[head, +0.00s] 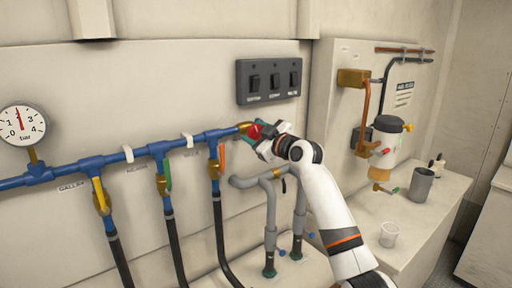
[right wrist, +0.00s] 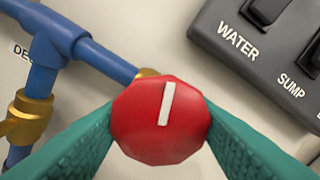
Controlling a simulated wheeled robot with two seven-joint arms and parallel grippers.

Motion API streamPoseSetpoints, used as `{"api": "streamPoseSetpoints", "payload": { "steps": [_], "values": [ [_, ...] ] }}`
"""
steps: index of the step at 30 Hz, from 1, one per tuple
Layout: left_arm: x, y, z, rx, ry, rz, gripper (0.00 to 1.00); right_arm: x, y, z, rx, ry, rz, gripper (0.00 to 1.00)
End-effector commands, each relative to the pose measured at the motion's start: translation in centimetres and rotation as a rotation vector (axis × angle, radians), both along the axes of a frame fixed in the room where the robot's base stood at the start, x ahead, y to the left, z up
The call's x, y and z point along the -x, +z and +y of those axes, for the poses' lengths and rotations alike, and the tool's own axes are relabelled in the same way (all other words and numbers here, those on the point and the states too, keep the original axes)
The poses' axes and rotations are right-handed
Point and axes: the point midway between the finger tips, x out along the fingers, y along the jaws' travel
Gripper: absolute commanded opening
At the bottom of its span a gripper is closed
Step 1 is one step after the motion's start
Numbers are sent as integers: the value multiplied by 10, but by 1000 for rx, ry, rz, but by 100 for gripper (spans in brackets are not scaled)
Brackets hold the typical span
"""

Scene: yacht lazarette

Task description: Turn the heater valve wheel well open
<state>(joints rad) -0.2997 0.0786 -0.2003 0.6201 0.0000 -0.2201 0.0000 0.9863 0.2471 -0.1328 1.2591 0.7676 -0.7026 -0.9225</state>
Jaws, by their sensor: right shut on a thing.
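The red valve wheel (head: 255,131) sits at the right end of the blue pipe, by a brass fitting. In the right wrist view the wheel (right wrist: 145,132) faces me, with a white bar mark slanting slightly right of upright. My right gripper (head: 262,138) is shut on the wheel, with a teal finger on each side of it in the wrist view. The fingers and wrist hide part of the wheel in the head view. My left gripper is not in view.
A dark switch panel (head: 269,79) is above right of the wheel. Blue pipe (head: 80,169) with yellow, green and orange lever valves runs left to a gauge (head: 21,125). Grey pipes (head: 270,205) stand below. A grey cup (head: 421,185) and clear cup (head: 389,234) stand on the right counter.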

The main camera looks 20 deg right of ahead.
Motion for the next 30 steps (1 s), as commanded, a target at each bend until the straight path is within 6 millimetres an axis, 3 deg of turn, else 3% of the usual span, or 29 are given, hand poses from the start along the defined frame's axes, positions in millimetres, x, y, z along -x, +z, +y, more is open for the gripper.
{"api": "streamPoseSetpoints", "payload": {
  "steps": [1, 9, 19, 30],
  "values": [
    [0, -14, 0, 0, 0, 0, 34, 0, -7, -1, 48, -1, -15, 26],
    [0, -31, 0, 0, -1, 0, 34, 0, -2, -2, 285, -1, -100, 26],
    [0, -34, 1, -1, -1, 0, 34, -1, 0, -2, 513, 0, -181, 26],
    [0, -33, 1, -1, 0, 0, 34, -1, 0, -1, 628, 2, -224, 26]
  ]
}}
